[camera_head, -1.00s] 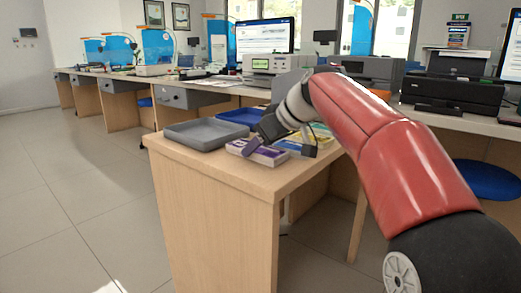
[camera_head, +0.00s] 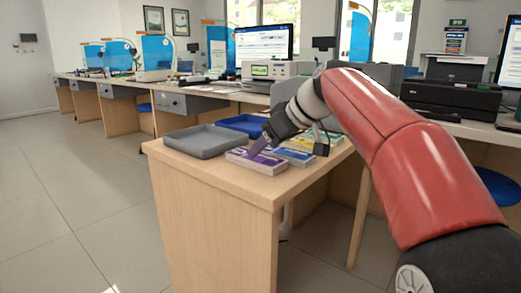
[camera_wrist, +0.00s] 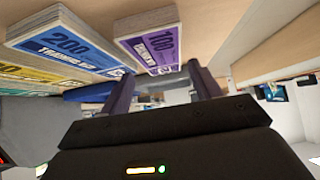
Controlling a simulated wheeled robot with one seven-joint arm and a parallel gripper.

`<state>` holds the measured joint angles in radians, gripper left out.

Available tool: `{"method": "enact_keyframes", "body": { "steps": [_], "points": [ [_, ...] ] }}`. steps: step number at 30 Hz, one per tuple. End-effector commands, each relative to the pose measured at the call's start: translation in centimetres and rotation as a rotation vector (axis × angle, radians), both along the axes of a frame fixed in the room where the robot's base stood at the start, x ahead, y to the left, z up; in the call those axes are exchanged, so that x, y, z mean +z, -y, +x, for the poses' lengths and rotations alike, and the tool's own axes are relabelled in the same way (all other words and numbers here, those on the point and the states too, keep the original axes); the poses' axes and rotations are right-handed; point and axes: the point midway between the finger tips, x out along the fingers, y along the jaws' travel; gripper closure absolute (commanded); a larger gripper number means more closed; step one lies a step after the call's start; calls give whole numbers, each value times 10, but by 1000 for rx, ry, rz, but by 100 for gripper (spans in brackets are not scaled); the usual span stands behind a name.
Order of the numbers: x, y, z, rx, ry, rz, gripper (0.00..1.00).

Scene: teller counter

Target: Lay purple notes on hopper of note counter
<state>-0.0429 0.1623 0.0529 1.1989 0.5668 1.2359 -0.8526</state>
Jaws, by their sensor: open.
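The stack of purple notes (camera_head: 258,161) lies flat near the front edge of the wooden counter. It also shows in the wrist view (camera_wrist: 150,45), marked 100. My gripper (camera_head: 262,146) is above the stack, tilted down, and the stack is not between its fingers. In the wrist view my gripper (camera_wrist: 162,86) is open and empty, with the purple stack just beyond the fingertips. A light machine with a green display (camera_head: 272,70), which may be the note counter, stands on the counter behind. Its hopper cannot be made out.
Blue notes (camera_head: 289,156) marked 200 (camera_wrist: 65,45) lie beside the purple stack, with yellowish notes (camera_head: 303,143) further back. Open floor (camera_head: 100,210) is at the left.

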Motion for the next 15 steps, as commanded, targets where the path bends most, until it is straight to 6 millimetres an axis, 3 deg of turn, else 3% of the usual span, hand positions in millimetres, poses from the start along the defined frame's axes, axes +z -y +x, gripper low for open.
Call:
{"method": "enact_keyframes", "body": {
  "steps": [6, 15],
  "points": [
    [37, 28, -21, -4, 2, 1, 37],
    [59, 46, -36, 1, -2, 1, 37]
  ]
}}
